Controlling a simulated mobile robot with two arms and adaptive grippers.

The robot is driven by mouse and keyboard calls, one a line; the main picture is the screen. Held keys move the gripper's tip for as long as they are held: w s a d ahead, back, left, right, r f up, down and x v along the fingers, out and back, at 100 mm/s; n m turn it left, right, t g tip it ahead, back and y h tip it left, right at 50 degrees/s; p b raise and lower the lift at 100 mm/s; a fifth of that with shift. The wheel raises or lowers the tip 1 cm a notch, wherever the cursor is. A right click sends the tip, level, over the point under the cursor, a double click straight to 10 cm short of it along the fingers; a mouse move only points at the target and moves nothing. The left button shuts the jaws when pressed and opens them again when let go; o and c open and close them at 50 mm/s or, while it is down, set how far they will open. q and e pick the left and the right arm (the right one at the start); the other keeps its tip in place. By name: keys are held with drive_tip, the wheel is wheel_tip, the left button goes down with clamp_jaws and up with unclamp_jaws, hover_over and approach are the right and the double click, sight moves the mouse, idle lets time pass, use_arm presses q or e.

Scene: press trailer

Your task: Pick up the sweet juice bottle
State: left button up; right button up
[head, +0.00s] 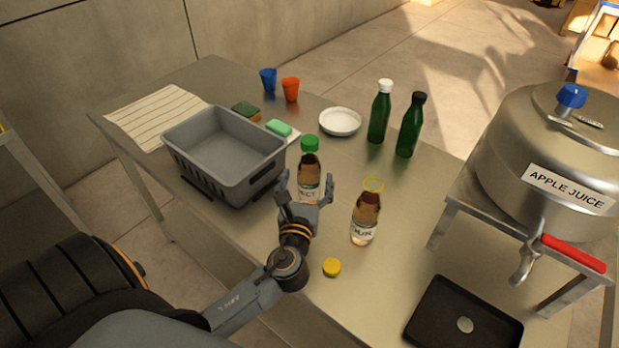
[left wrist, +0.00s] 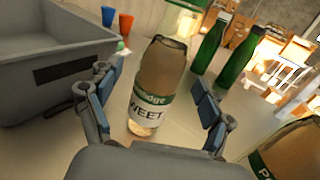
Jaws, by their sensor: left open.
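The sweet juice bottle (head: 309,172) stands upright on the metal table, with brown juice, a green cap and a white label partly hidden by my gripper. In the left wrist view the bottle (left wrist: 158,85) shows letters reading "WEET" and sits between the two fingers. My left gripper (head: 308,184) is open, with one finger on each side of the bottle. I cannot tell whether either finger touches it. My right gripper is in neither view.
A second juice bottle (head: 366,213) with a yellow ring at its top stands close to the right. A grey crate (head: 262,170) is close on the left. A yellow cap (head: 332,267) lies in front. Two green bottles (head: 380,112) stand behind. A black tray (head: 440,325) is at front right.

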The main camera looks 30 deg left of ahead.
sight(308, 180)
use_arm(q)
drive_tip(key=x, duration=0.2)
drive_tip(key=shift+w, duration=0.4)
drive_tip(key=shift+w+a, duration=0.2)
drive_tip(key=shift+w, duration=0.1)
drive_tip(key=shift+s, duration=0.1)
drive_tip(key=shift+c, duration=0.7)
drive_tip(key=c, duration=1.4)
clamp_jaws()
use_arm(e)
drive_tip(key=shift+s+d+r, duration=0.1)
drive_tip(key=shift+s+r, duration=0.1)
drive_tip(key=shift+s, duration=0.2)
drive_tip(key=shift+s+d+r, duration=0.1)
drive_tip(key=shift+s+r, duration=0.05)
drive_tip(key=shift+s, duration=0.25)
